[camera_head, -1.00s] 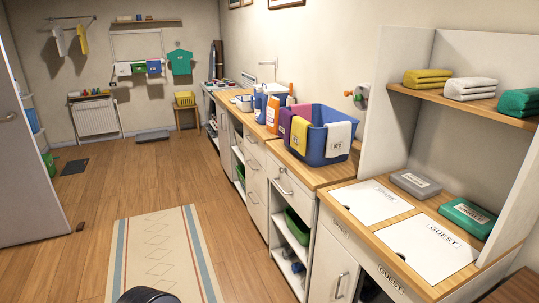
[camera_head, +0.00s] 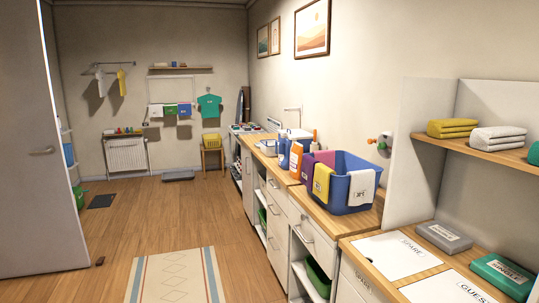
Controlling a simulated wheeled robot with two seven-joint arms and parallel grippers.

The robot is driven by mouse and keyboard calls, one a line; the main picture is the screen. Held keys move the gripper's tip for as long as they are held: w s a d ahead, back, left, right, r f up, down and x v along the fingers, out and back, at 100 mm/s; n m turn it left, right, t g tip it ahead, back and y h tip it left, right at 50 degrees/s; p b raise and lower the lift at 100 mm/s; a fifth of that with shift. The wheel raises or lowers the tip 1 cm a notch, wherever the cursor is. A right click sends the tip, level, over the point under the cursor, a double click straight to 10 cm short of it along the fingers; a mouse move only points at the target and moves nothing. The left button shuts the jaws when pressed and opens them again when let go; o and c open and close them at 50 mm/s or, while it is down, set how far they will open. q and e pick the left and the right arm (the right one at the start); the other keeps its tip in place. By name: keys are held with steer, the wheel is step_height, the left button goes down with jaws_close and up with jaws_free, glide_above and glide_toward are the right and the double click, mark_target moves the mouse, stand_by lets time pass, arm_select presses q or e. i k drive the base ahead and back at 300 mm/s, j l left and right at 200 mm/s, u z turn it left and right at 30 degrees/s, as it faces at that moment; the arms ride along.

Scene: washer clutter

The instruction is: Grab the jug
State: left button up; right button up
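I cannot pick out a jug with certainty. A blue bottle-like container (camera_head: 284,152) and an orange container (camera_head: 296,159) stand together on the wooden counter, left of the blue basket; either is too small to identify surely. A small white item (camera_head: 268,147) lies further back on the counter. Neither of my grippers is in view.
A blue basket (camera_head: 350,194) with cloths over its rim stands on the counter (camera_head: 330,219). Towels lie on the right shelf (camera_head: 478,151). White cabinets (camera_head: 280,215) run below. A rug (camera_head: 176,277) lies on open wooden floor. A door (camera_head: 40,155) is at left.

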mark_target(284, 147)
steer(key=i+j+u, duration=0.4)
steer(key=i+j, duration=0.95)
steer(key=i+z, duration=0.1)
steer(key=i, duration=0.85)
steer(key=i+j+z, duration=0.15)
steer(key=i, duration=0.75)
